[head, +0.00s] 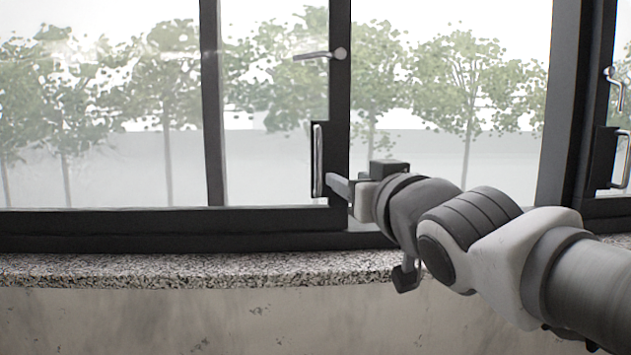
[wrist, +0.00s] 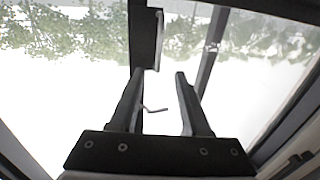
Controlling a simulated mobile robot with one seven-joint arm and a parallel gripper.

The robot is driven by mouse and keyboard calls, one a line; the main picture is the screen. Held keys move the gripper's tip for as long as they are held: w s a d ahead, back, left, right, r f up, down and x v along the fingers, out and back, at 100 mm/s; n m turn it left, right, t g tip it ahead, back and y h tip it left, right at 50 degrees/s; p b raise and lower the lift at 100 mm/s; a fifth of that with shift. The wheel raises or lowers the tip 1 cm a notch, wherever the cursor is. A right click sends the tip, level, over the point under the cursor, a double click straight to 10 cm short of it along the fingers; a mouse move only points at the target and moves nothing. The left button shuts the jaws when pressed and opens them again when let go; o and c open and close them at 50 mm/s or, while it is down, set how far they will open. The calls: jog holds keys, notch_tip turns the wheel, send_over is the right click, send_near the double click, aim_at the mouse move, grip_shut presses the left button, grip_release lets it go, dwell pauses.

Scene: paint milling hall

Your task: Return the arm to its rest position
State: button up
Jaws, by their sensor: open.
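My gripper (head: 340,187) reaches out toward the dark window frame in the head view, close to the vertical grey pull handle (head: 318,160). In that view its fingers overlap the frame beside the handle, and I cannot tell whether they touch it. In the wrist view my gripper (wrist: 159,74) has its two dark fingers spread apart, with nothing held between them. A dark upright piece (wrist: 146,36) stands just beyond the left fingertip. My arm extends from the lower right of the head view.
A grey lever handle (head: 320,55) sits higher on the same frame. A speckled stone sill (head: 170,270) runs below the window, above a stained wall (head: 120,320). Another window with handles (head: 625,160) stands at the right edge. Trees show outside.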

jog(key=s+d+f+g+h, duration=0.1)
jog(key=s+f+g, duration=0.3)
jog(key=f, duration=0.5)
jog(key=s+d+f+m+g+h, duration=0.1)
jog(key=s+f+g, duration=0.3)
jog(key=s+f, duration=0.4)
jog(key=s+d+f+m+g+h, duration=0.1)
jog(key=s+f+g, duration=0.3)
jog(key=f, duration=0.6)
jog(key=shift+s+d, duration=0.75)
jog(key=shift+s, duration=0.4)
